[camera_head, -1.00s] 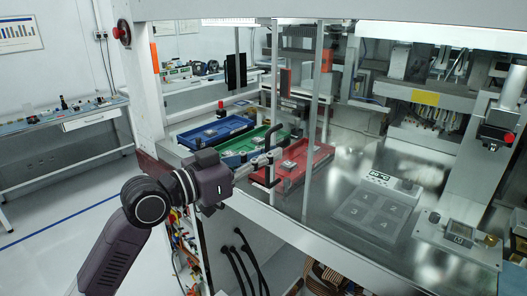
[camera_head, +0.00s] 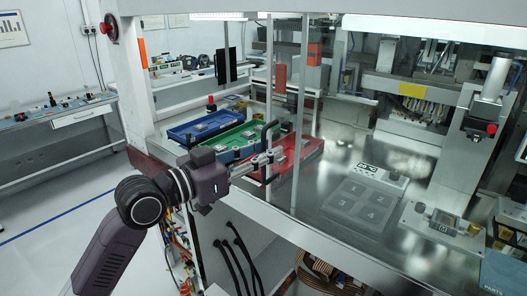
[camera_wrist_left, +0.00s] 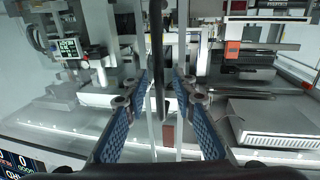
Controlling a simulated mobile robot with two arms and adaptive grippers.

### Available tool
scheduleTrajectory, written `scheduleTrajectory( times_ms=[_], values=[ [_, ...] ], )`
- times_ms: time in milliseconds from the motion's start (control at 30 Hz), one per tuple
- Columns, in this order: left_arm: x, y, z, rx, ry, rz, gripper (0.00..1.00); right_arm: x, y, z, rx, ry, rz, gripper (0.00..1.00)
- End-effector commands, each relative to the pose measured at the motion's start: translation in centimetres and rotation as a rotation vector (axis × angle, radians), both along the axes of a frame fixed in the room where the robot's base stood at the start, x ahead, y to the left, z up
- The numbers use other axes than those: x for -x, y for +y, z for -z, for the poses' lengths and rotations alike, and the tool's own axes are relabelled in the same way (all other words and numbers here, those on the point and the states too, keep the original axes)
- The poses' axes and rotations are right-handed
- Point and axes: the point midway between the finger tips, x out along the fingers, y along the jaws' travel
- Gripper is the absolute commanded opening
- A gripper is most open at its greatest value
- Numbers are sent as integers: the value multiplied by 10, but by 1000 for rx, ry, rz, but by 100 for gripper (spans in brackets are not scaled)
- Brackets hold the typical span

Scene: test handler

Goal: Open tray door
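The tray door is a clear panel with upright metal edges (camera_head: 299,110) on the front of the machine. Its black handle (camera_head: 269,134) is a vertical bar at the door's left side. My left gripper (camera_head: 274,157) is at the handle. In the left wrist view, the two blue-padded fingers of the left gripper (camera_wrist_left: 158,100) are apart, with the black handle bar (camera_wrist_left: 157,60) running upright in the gap between them. I cannot tell whether either finger touches the bar. My right gripper is not in view.
Behind the door lie a blue tray (camera_head: 178,133), a green tray (camera_head: 222,142) and a red tray (camera_head: 310,150). A numbered plate (camera_head: 365,200) is on the metal deck to the right. The floor at left is clear.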

Motion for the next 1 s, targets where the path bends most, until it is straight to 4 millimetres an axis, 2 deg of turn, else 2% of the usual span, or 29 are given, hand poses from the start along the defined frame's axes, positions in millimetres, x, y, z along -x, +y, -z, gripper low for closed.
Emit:
scheduleTrajectory(
  times_ms=[167, 267, 700, 1000],
  values=[
    [3, 4, 0, -1, -1, -1, 25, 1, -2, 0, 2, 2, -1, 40],
    [10, 13, 0, -1, -1, -3, 25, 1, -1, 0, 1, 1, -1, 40],
    [65, 71, 2, -4, 3, -2, 25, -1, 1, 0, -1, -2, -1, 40],
    [81, 88, 1, -1, 1, 0, 25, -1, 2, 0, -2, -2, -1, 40]
  ],
)
